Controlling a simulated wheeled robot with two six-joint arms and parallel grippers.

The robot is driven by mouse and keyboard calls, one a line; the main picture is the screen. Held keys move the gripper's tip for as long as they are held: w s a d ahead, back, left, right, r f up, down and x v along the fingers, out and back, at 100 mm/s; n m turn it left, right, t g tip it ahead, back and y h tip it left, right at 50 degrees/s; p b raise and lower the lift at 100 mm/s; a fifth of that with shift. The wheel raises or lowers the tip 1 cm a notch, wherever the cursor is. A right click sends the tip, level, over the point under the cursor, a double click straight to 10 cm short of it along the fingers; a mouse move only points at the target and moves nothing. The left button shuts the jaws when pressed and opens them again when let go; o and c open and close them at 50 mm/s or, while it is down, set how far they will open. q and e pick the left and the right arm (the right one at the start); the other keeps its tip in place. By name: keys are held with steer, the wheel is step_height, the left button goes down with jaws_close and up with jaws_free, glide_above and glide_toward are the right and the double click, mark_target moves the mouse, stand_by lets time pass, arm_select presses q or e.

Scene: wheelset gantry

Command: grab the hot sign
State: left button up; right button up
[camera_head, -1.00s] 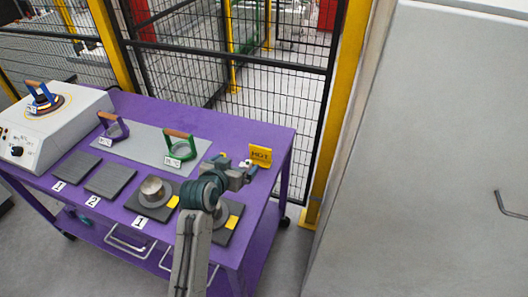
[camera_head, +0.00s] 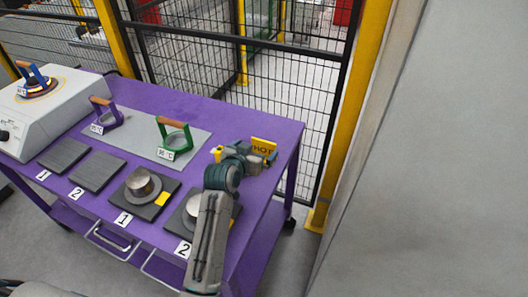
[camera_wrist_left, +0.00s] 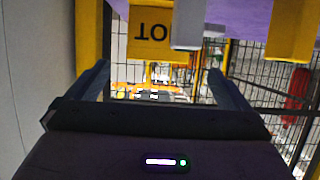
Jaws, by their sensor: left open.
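The yellow HOT sign (camera_head: 264,145) stands near the right end of the purple table. My left gripper (camera_head: 262,157) is at the sign, overlapping its lower part in the head view. In the left wrist view the sign (camera_wrist_left: 149,42) appears upside down, ahead of and between the fingers. The left gripper (camera_wrist_left: 155,76) is open, its two fingers spread apart with nothing clearly held. The head view does not show whether the fingers touch the sign. My right gripper is not in view.
The purple table (camera_head: 190,99) holds a green-framed tool (camera_head: 175,138), a purple-framed tool (camera_head: 106,114), dark plates and a hotplate unit (camera_head: 50,105) at left. A small yellow piece (camera_head: 217,153) is left of the sign. A mesh fence (camera_head: 275,85) stands behind.

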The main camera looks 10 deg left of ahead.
mark_target(263, 143)
arm_select(q)
steer(key=shift+p+x, duration=0.75)
steer(key=shift+x, duration=3)
steer(key=shift+d, duration=0.1)
steer(key=c, duration=1)
